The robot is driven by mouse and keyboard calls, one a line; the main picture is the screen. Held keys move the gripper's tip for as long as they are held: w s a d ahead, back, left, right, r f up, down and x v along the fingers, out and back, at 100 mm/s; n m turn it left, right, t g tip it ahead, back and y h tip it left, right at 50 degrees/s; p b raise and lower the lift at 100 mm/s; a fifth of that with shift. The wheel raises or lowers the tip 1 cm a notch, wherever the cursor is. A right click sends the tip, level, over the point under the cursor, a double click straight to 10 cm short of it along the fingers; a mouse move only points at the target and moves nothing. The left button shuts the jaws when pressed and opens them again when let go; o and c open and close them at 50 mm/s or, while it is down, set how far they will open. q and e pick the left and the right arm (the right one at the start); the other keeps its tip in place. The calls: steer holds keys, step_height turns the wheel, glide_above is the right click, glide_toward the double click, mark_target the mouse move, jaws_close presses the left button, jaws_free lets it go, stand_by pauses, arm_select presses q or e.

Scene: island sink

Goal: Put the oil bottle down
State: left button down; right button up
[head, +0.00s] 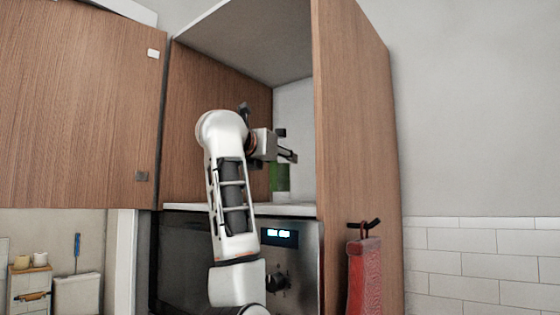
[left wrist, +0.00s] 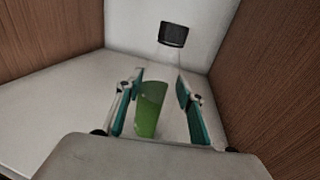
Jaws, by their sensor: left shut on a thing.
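The oil bottle (head: 279,178) is upright inside the open wooden cabinet, at or just above its pale shelf; I cannot tell whether its base touches. It holds green liquid and has a black cap. In the left wrist view the bottle (left wrist: 150,108) stands between the two fingers, its cap above them. My left gripper (head: 288,155) reaches into the cabinet and is shut on the bottle; it also shows in the left wrist view (left wrist: 161,82). The gripper partly hides the bottle's upper part in the head view. My right gripper is not in view.
The cabinet's right side wall (head: 355,120) stands close to the gripper. The cabinet door (head: 80,100) is swung open at left. An oven (head: 290,255) with a lit display is below the shelf (left wrist: 55,105), which has free room. A red towel (head: 364,275) hangs at right.

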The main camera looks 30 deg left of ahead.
arm_select(q)
steer(key=shift+s, duration=0.15)
steer(key=shift+f, duration=0.15)
steer(key=c, duration=1.3)
jaws_free()
